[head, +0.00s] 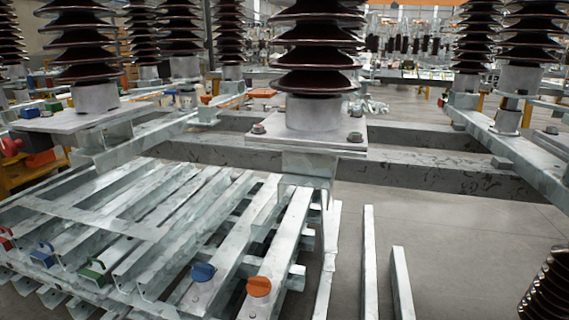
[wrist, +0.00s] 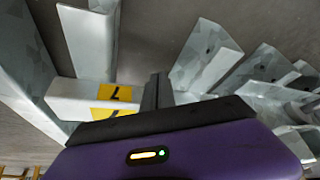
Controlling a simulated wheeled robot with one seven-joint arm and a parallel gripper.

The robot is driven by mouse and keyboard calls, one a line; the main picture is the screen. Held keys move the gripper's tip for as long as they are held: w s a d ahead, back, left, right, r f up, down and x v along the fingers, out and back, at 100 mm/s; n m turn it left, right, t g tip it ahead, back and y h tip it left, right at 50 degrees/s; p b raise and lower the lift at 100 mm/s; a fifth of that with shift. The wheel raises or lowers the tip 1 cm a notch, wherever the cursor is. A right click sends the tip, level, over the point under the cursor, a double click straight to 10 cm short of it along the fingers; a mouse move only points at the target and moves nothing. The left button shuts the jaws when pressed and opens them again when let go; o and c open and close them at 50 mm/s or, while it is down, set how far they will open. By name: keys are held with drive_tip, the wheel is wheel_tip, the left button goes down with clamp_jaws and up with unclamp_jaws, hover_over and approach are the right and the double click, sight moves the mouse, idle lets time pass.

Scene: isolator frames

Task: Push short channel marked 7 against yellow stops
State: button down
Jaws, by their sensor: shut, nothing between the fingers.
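In the wrist view my gripper (wrist: 157,90) is shut and empty, its dark fingers pointing up from the purple body. Just left of the fingers is a pale channel (wrist: 72,97) with a yellow label (wrist: 115,93) bearing a black 7, seen upside down. A second yellow patch (wrist: 108,112) with a dark mark lies below it, partly hidden by my gripper; I cannot tell whether it is a stop. I cannot tell whether the fingers touch the channel. My gripper and the marking are not visible in the head view.
Galvanised channels (head: 205,235) lie stacked at left in the head view, with blue (head: 203,271) and orange (head: 259,286) pieces on them. Insulators (head: 316,60) rise above a steel frame (head: 400,168).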

wheel_tip(320, 180, up, 9)
drive_tip(key=p, duration=0.8)
drive_tip(key=w+r+m+t, duration=0.1)
drive_tip(key=w+r+t, duration=0.45)
drive_tip(key=r, duration=0.55)
drive_tip(key=s+d+r+m+t, duration=0.1)
drive_tip(key=s+r+t, duration=0.1)
drive_tip(key=s+r, duration=1.1)
drive_tip(key=s+d+r+t+h, duration=0.1)
drive_tip(key=s+r, duration=0.3)
drive_tip(key=s, duration=1.7)
drive_tip(key=s+d+r+m+t, duration=0.1)
drive_tip(key=s+r+t, duration=0.1)
drive_tip(key=s+r, duration=1.1)
drive_tip(key=s+r+p, duration=0.2)
drive_tip(key=r+p, duration=1.1)
drive_tip(key=p, duration=0.2)
drive_tip(key=s+r+p, duration=0.2)
drive_tip(key=r+p, duration=1.1)
drive_tip(key=p, duration=0.3)
drive_tip(key=shift+r+g, duration=0.35)
